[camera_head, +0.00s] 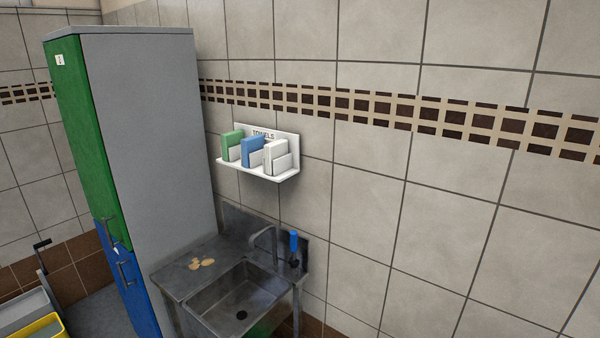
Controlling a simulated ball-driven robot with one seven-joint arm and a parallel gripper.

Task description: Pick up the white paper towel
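The white paper towel (274,153) stands upright at the right end of a small white wall shelf (259,171) marked "TOWELS". A blue towel (251,150) stands in the middle and a green towel (231,145) at the left end. The shelf is on the tiled wall above a metal sink. My gripper is not visible in this view.
The metal sink (241,297) stands below the shelf, with a faucet (264,240), a blue-topped item (293,245) and small tan pieces (201,264) on its counter. A tall grey cabinet (150,130) with green and blue doors stands left. A yellow-rimmed bin (45,327) is at lower left.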

